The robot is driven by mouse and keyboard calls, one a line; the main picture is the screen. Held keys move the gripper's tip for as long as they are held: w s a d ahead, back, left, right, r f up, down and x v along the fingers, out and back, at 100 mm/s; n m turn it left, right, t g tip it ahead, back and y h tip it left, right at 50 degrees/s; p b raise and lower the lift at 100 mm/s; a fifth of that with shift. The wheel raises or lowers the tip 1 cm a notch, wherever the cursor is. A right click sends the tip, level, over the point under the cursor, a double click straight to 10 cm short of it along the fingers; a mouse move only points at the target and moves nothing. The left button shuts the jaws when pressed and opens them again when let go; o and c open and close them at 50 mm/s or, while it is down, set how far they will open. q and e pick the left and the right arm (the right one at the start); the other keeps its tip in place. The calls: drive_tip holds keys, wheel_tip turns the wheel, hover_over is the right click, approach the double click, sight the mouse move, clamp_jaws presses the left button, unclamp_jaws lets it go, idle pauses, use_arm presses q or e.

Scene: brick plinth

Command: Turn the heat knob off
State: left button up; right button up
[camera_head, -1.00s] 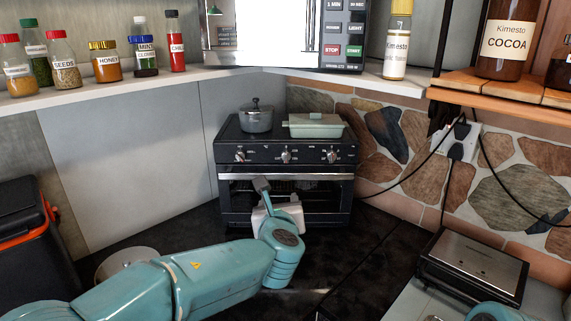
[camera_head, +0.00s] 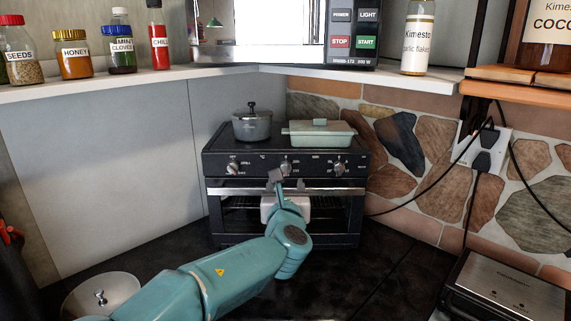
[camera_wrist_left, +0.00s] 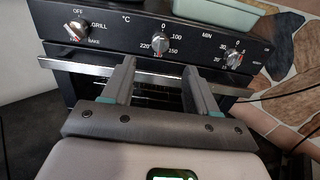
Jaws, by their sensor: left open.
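A black toaster oven (camera_head: 220,160) stands at the back, with a row of three knobs on its front panel. The left knob (camera_wrist_left: 76,27) has the labels OFF, GRILL and BAKE around it. The middle knob (camera_wrist_left: 160,42) has a °C scale, and the right knob (camera_wrist_left: 233,59) a MIN scale. Exact pointer settings are hard to read. My left gripper (camera_head: 276,178) is open and empty, in front of and just below the middle knob, with no visible contact. In the left wrist view its two fingers (camera_wrist_left: 158,68) point at the panel below that knob. My right gripper is out of view.
A grey pot (camera_head: 252,127) and a pale green lidded dish (camera_head: 320,138) sit on the oven. A shelf (camera_head: 170,74) with jars and a microwave hangs above. A silver press (camera_head: 508,288) is at lower right, with black cables (camera_head: 430,195) along the stone wall.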

sight(286, 170)
use_arm(q)
drive_tip(key=w+p, duration=0.4)
drive_tip(key=w, duration=0.1)
drive_tip(key=w+p, duration=0.2)
drive_tip(key=w, duration=0.1)
drive_tip(key=shift+w+r, duration=0.15)
drive_tip(key=shift+r, duration=0.1)
drive_tip(key=shift+w, duration=0.2)
drive_tip(key=shift+w+d+f+p, duration=0.15)
drive_tip(key=shift+w+p, duration=0.15)
drive_tip(key=shift+p, duration=0.1)
drive_tip(key=shift+w+f, duration=0.1)
drive_tip(key=c, duration=1)
